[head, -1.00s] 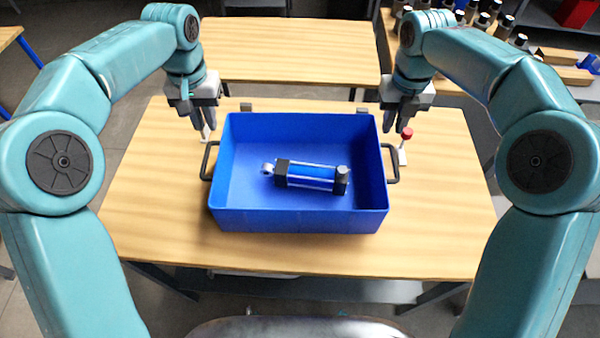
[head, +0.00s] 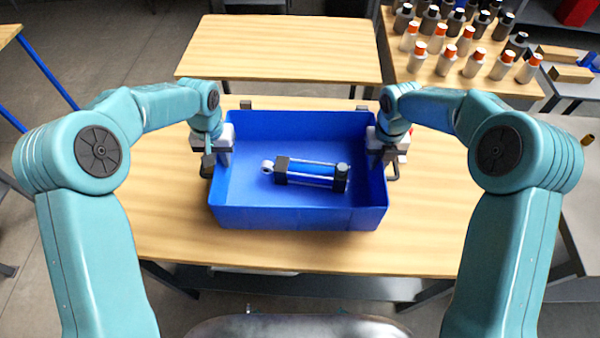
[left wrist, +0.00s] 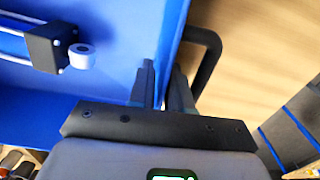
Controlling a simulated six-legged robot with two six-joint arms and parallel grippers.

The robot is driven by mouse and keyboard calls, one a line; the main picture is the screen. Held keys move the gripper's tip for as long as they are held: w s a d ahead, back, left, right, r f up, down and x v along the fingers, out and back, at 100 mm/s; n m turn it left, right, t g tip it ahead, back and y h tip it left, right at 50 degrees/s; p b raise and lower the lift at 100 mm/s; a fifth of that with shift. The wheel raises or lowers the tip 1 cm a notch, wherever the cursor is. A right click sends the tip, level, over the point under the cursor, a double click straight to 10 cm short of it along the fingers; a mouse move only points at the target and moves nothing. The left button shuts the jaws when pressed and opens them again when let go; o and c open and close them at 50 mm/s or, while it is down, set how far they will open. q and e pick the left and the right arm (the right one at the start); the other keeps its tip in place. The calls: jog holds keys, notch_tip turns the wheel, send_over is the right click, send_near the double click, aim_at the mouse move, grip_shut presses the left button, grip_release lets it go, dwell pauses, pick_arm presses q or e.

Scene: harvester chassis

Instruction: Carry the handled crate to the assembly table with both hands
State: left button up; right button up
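The blue handled crate (head: 290,216) stands on the wooden table in front of me, with a black handle on each short side. A cylinder part (head: 311,172) with black ends lies inside it. My left gripper (left wrist: 162,88) is at the crate's left wall. In the left wrist view one finger is inside the wall and one outside, within the black handle loop (left wrist: 214,48). The gap between the fingers is narrow, with the wall in it. My right gripper (head: 383,152) is at the crate's right wall, by the right handle (head: 393,174); its fingers are mostly hidden.
A second, bare wooden table (head: 285,50) stands behind the crate's table (head: 300,256). Several bottles (head: 465,40) with orange or dark caps stand on a table at the back right. The crate's table has free surface around the crate.

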pick_arm(q)
jog(key=shift+f, duration=0.45)
pick_arm(e)
jog(key=shift+f, duration=0.45)
pick_arm(q)
jog(key=shift+a+f, duration=0.1)
jog(key=shift+f, duration=0.05)
pick_arm(e)
jog(key=shift+f, duration=0.15)
jog(key=shift+a, duration=0.15)
pick_arm(q)
jog(key=shift+s, duration=0.1)
pick_arm(e)
jog(key=shift+s, duration=0.1)
pick_arm(q)
grip_shut()
pick_arm(e)
grip_shut()
pick_arm(q)
jog(key=shift+w+r, duration=0.2)
jog(key=shift+w, duration=0.05)
pick_arm(e)
jog(key=shift+w+r, duration=0.25)
jog(key=shift+r, duration=0.05)
